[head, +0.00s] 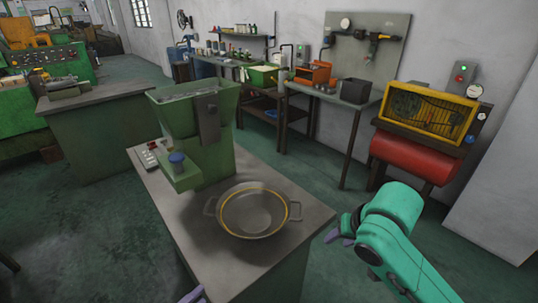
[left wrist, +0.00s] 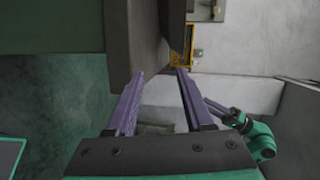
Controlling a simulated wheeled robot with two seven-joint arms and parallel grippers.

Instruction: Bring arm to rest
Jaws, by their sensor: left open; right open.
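My left gripper (left wrist: 161,72) is open in the left wrist view, its two purple fingers apart. A dark grey slab-like surface (left wrist: 145,35) shows just beyond the fingertips; I cannot tell if they touch it. In the head view only a purple tip of my left gripper (head: 192,295) shows at the bottom edge, low in front of the bench. My right arm (head: 395,225) is green and reaches in from the lower right. My right gripper (head: 341,232), with purple fingers, is beside the bench's right edge, partly hidden by its wrist, and holds nothing visible.
A grey-topped bench (head: 180,210) carries a green machine (head: 195,125) and a round two-handled pan (head: 253,209). A red and yellow machine (head: 425,125) stands at the right. Workbenches line the back wall. Green floor (head: 330,190) is free between the bench and wall.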

